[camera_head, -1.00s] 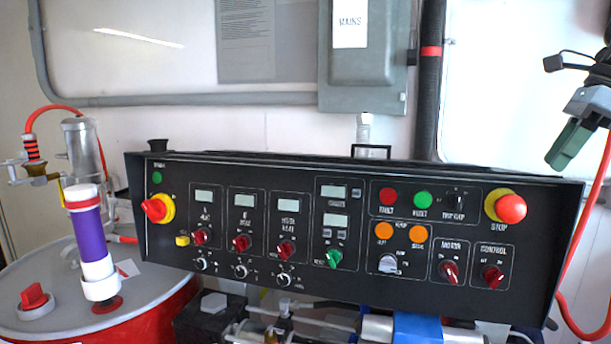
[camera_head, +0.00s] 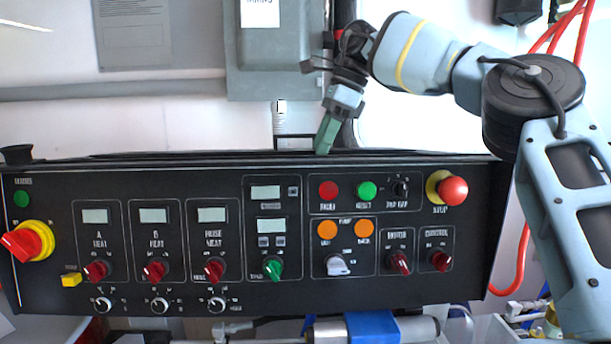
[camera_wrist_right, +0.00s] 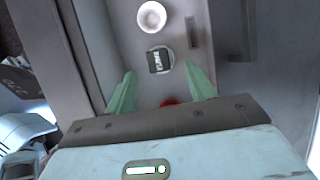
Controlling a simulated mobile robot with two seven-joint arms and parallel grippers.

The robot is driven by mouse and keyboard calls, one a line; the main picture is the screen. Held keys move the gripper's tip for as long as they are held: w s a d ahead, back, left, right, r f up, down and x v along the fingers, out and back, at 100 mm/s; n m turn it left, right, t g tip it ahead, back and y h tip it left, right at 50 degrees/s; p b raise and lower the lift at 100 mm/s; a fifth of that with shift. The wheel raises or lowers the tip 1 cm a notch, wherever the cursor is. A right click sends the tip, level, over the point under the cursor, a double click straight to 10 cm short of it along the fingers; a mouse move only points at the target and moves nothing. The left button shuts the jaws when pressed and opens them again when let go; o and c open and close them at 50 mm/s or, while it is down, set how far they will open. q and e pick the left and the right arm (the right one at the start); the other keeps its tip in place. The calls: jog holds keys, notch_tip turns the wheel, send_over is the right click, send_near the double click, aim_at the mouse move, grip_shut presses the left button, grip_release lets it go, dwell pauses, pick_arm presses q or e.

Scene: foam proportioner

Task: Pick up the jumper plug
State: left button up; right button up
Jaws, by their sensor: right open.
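My right gripper (camera_head: 325,135) hangs above the top edge of the console in the head view, its green fingers pointing down. In the right wrist view the right gripper (camera_wrist_right: 160,72) is open, with its two green fingers apart and nothing held. Between and beyond the fingertips is a small dark block with light marks (camera_wrist_right: 159,61) on a round grey base; it may be the jumper plug, but I cannot tell for sure. I cannot make out a jumper plug in the head view. My left gripper is not in view.
The black control console (camera_head: 130,290) with knobs and buttons spans the head view. A grey mains box (camera_head: 275,60) is on the wall behind. In the wrist view, a white round piece (camera_wrist_right: 152,16) and a red piece (camera_wrist_right: 169,102) lie near the dark block.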

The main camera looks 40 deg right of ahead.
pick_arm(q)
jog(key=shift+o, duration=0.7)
pick_arm(e)
jog(key=shift+w+a+f, duration=0.1)
jog(key=shift+w+f, duration=0.05)
jog(key=shift+f, duration=0.2)
jog(key=x, duration=0.4)
jog(key=shift+a+p, duration=0.1)
jog(key=shift+p, duration=0.2)
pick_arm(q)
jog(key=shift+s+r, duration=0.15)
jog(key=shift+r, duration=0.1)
pick_arm(e)
jog(key=shift+a+f, duration=0.1)
jog(key=shift+f, duration=0.4)
jog(key=c, duration=1.1)
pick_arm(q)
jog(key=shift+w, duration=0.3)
pick_arm(e)
jog(key=shift+o, duration=0.2)
